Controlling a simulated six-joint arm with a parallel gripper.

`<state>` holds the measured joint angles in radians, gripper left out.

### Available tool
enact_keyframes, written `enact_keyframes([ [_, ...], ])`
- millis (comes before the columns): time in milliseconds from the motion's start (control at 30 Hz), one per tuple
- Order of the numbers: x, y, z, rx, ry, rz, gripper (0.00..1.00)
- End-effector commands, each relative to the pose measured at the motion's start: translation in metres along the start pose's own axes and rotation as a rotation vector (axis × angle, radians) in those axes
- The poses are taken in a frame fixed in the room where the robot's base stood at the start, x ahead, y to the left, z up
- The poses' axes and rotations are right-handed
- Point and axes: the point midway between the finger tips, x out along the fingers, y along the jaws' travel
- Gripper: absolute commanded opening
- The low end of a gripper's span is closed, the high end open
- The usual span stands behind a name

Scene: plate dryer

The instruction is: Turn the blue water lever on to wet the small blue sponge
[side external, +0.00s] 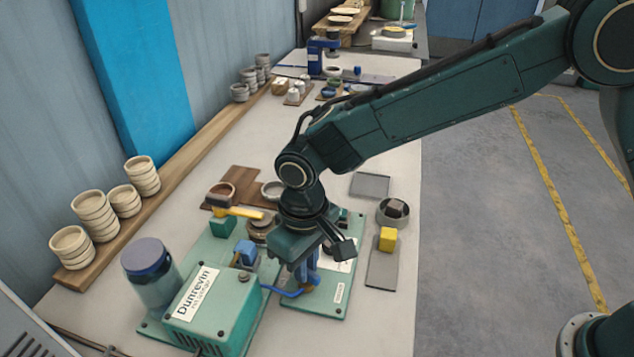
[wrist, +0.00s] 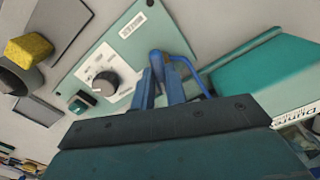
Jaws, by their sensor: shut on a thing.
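My gripper (side external: 307,277) points down over the green panel (side external: 335,303) at the front of the bench. Its two blue fingers (wrist: 160,84) are shut on the blue water lever (wrist: 156,57), at the brass-coloured fitting (side external: 307,288) where a thin blue hose (side external: 283,292) ends. The fingers and lever are the same blue, so the lever's exact angle is hard to tell. A small blue block (side external: 246,250), possibly the blue sponge, sits on the green machine left of my gripper. No water is visible.
A black dial (wrist: 105,83) is on the panel. A yellow block (side external: 388,239) lies on a grey tray (side external: 381,268) to the right. Stacked bowls (side external: 90,212) line the wall shelf.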

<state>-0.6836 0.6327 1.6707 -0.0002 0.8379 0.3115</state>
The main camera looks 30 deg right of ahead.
Motion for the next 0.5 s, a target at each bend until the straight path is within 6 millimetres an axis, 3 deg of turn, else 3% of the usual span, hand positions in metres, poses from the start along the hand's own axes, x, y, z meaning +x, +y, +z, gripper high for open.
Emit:
enact_keyframes([
  [500, -0.0003, -0.0003, 0.0008, -0.374, -0.002, 0.000, 0.00],
])
